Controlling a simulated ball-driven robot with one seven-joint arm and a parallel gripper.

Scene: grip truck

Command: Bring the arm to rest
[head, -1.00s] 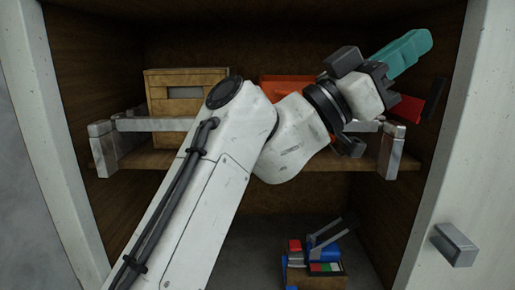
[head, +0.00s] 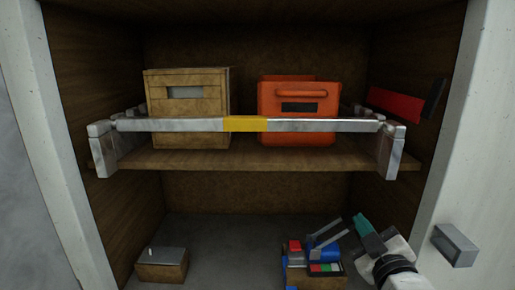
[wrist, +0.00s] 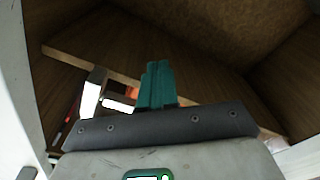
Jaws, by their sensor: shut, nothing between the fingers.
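My gripper (head: 364,226) is low at the right of the head view, beside the box of coloured parts and in front of the cabinet's right side. Its teal fingers are together and hold nothing. In the wrist view the teal fingers (wrist: 157,84) stand side by side, pointing into the brown cabinet interior. Only the end of my arm shows at the lower right of the head view; the rest is out of frame.
A metal bar (head: 190,125) crosses the shelf in front of a wooden crate (head: 190,105) and an orange bin (head: 297,103). Below are a small lidded box (head: 162,270) and an open box of coloured parts (head: 300,277). The white door (head: 470,150) stands at right.

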